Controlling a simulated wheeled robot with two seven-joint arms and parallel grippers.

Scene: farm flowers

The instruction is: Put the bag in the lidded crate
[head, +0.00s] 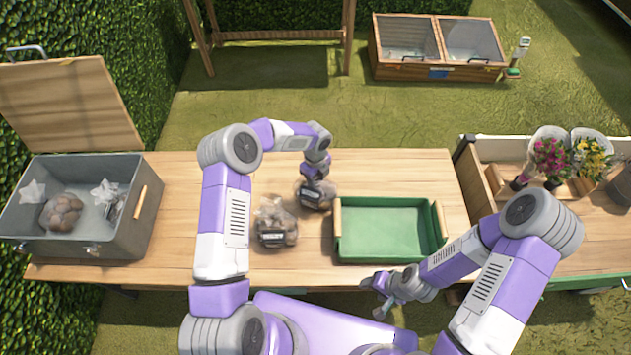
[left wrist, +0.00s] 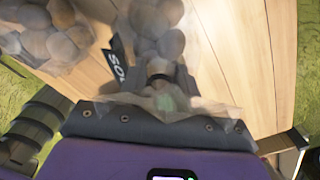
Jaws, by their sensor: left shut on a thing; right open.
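The lidded crate (head: 142,228) is a grey box at the left end of the table. Its wooden lid (head: 75,105) stands open at the back. A clear bag of brown round produce (head: 62,213) lies inside it. My left gripper (head: 317,180) is shut on the neck of a similar clear bag (head: 316,196), which also shows in the left wrist view (left wrist: 160,40). I cannot tell whether this bag touches the table. Another bag (head: 275,222) sits just left of it, also seen in the left wrist view (left wrist: 50,38). My right gripper (head: 380,296) is open and empty near the table's front edge.
A green tray (head: 385,232) with wooden ends sits right of the bags and looks empty. Flowers (head: 570,158) stand in a wooden box at the right. The wooden table (head: 190,205) is clear between the crate and the bags.

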